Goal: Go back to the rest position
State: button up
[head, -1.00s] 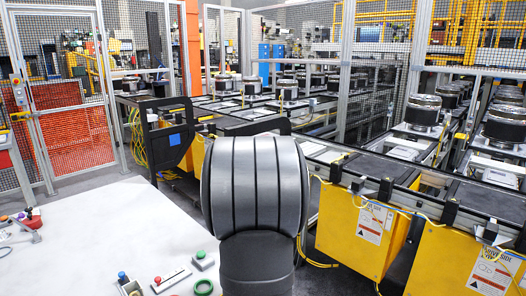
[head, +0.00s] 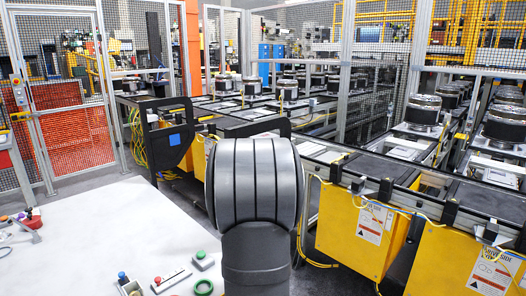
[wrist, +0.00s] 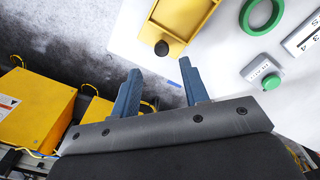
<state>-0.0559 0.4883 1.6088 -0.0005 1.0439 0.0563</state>
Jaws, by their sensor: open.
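My gripper (wrist: 160,66) shows in the wrist view with its two blue-grey fingers spread apart. Nothing is between the fingers. They point toward the edge of the white table (wrist: 128,28) and the grey floor beyond it. In the head view my grey arm link stands upright in the middle and the gripper itself is not visible there.
On the table are a green ring (head: 203,287), a green-button box (head: 202,260), a labelled switch box (head: 171,280) and a red item (head: 31,219). A yellow tray (wrist: 180,22) lies near the fingers. Yellow cabinets (head: 356,232) and a conveyor stand right. The table's middle is clear.

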notch_tip(320, 180, down, 6)
jog(key=shift+s+r, duration=0.1)
jog(key=shift+r, duration=0.1)
jog(key=s+a, duration=0.6)
jog(key=shift+r, duration=0.2)
notch_tip(320, 180, up, 17)
jog(key=s+a+m, duration=0.5)
jog(key=a+m, duration=0.1)
jog(key=shift+s+f+m, duration=0.15)
jog(key=shift+f+m, duration=0.15)
jog(key=shift+f, duration=0.1)
